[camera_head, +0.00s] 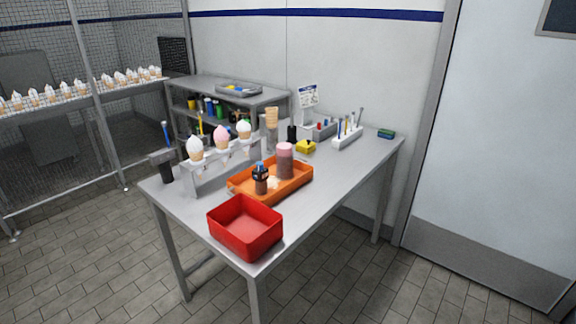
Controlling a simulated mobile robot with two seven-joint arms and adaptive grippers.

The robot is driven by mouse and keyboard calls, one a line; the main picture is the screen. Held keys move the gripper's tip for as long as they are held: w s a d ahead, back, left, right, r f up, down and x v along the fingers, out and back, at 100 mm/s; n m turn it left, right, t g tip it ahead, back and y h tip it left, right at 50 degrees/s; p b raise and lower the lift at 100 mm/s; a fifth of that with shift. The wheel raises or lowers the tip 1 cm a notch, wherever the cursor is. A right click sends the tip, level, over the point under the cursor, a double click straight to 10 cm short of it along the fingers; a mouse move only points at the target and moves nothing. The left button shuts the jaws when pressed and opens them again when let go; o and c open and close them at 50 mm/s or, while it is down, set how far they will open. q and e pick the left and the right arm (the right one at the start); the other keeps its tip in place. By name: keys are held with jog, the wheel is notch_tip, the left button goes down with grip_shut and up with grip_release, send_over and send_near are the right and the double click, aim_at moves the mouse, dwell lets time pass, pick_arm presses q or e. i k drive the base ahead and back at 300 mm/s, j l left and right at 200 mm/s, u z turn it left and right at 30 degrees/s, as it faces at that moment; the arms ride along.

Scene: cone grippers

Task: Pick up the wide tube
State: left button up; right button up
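A wide cylinder with a pink top and a brownish body (285,163), which looks like the wide tube, stands upright in the orange tray (240,195) on the table. A narrower dark container (261,180) with a blue and black top stands in the same tray, in front and to the left of it. A small pale patch lies on the tray floor between them. Neither of my grippers is in view, so nothing is seen touching the wide cylinder.
A red open box (245,228) sits at the table's front corner. A rack with several cones (221,157) stands left of the tray. Behind are a yellow block (305,147), a white pen rack (347,138) and a green sponge-like block (386,133). The table's right side is mostly clear.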

aim_at(283, 167)
jog(key=i+l+u, duration=0.1)
jog(key=l, duration=0.25)
jog(key=i+l, duration=0.25)
jog(key=i+l+u, duration=0.15)
jog(key=l, duration=0.35)
jog(key=i+l+u, duration=0.1)
jog(key=l, duration=0.25)
jog(key=i+l+u, duration=0.1)
jog(key=l, duration=0.3)
jog(key=i, duration=0.1)
